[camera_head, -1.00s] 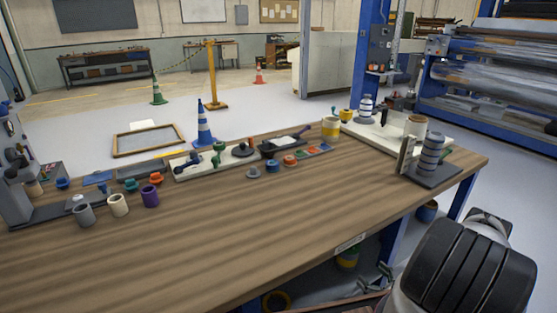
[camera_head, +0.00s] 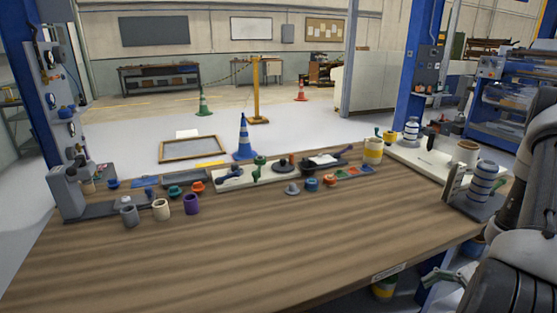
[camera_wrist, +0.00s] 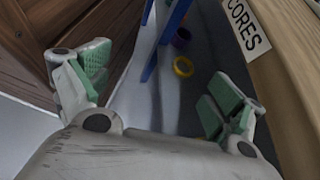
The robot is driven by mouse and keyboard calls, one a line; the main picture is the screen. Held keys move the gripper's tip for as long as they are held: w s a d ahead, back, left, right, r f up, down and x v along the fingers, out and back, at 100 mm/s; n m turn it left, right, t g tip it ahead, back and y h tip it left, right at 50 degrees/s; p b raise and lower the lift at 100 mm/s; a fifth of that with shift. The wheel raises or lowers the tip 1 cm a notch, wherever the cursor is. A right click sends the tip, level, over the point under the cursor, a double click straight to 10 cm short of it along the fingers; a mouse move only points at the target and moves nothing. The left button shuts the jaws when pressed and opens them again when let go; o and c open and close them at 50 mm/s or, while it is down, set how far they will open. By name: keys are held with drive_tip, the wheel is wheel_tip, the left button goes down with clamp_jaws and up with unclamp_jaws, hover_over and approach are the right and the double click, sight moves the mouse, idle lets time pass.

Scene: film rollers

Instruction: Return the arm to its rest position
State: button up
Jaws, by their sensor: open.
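My gripper (camera_wrist: 158,92) is open and empty in the wrist view, its green-padded fingers spread wide. It points down past the edge of the wooden workbench (camera_wrist: 290,85), which carries a "CORES" label (camera_wrist: 248,22). In the head view my arm is folded at the lower right, beside the workbench (camera_head: 250,245). A grey finger of my gripper (camera_head: 450,277) shows there just off the bench's front right edge. The rest of the gripper is hidden or out of frame.
On the bench stand a purple cup (camera_head: 191,204), a cream cup (camera_head: 160,209), a grey cup (camera_head: 129,215) and a striped roll (camera_head: 481,179) near my arm. Below, a yellow ring (camera_wrist: 183,66) lies by a blue leg (camera_wrist: 172,22). Brown wooden panelling (camera_wrist: 75,25) is at left.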

wheel_tip(320, 180, up, 23)
drive_tip(key=s+n+g+h, duration=0.2)
drive_tip(key=n+h, duration=0.7)
drive_tip(key=n, duration=0.1)
drive_tip(key=s+a+r+n+t+h, duration=0.1)
drive_tip(key=a+r+n+t, duration=0.2)
drive_tip(key=r, duration=0.4)
drive_tip(key=s+a+r+n+t+h, duration=0.1)
drive_tip(key=a+r+t, duration=0.3)
drive_tip(key=r, duration=0.4)
drive_tip(key=shift+s+a+n+h, duration=0.2)
drive_tip(key=shift+s+n+h, duration=0.25)
drive_tip(key=shift+n, duration=0.45)
drive_tip(key=shift+w, duration=0.15)
